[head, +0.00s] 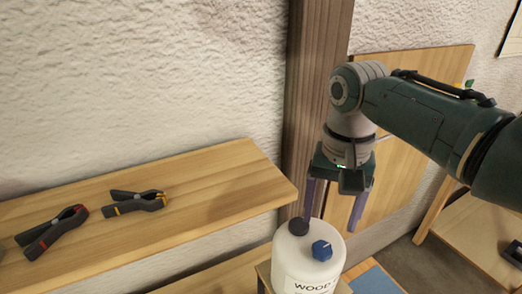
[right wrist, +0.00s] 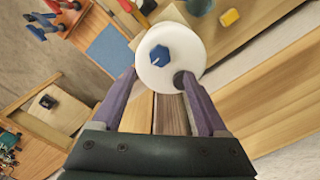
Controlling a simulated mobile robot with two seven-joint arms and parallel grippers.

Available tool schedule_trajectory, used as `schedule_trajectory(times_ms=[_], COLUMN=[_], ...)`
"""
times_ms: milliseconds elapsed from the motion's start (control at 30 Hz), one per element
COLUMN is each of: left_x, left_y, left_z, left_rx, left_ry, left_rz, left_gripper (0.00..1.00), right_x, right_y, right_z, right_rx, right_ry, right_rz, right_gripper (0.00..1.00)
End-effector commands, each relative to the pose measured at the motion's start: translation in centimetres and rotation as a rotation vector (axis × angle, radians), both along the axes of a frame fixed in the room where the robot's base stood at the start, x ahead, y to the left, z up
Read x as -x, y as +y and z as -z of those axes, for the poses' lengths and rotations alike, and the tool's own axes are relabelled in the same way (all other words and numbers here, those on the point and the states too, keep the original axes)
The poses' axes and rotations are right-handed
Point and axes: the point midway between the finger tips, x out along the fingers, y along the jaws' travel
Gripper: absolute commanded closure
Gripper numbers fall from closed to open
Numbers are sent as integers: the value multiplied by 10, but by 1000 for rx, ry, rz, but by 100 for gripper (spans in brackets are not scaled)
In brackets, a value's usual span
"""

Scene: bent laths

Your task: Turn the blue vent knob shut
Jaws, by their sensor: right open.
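The blue vent knob (head: 322,250) is on top of a white round container (head: 300,270) with "WOOD" lettering, beside a black cap (head: 298,226). In the right wrist view the blue knob (right wrist: 160,55) shows from above, with a short white line on it. The black cap (right wrist: 183,79) is beside it, near one finger. My right gripper (head: 335,210) points down over the far part of the container. Its two purple fingers are open and hold nothing. In the right wrist view the gripper (right wrist: 162,85) has its fingertips near the container's rim, with the knob beyond them. My left gripper is not in view.
Two spring clamps, one with red (head: 52,232) and one with orange (head: 138,202), lie on a wooden shelf (head: 215,178) at left. A wooden post (head: 315,90) stands behind the container. A blue mat (head: 375,280) lies at lower right.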

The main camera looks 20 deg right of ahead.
Motion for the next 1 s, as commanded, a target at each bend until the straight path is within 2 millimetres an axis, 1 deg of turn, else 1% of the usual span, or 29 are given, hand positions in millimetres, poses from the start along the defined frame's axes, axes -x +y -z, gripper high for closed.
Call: schedule_trajectory(times_ms=[100,233,767,867,967,1000], left_x=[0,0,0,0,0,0], left_y=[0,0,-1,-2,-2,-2], left_z=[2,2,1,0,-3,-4], left_rx=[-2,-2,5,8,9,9], left_ry=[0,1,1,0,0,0], left_rz=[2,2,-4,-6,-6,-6], left_gripper=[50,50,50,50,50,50], right_x=[-1,0,2,11,33,46], right_y=[0,0,1,5,14,19], right_z=[-13,-20,-20,-13,-3,0], right_rx=[0,0,1,7,22,28], right_ry=[-3,0,-1,-12,-42,-59], right_rz=[0,1,-8,-64,-185,-250], right_gripper=[23,23,23,23,23,23])
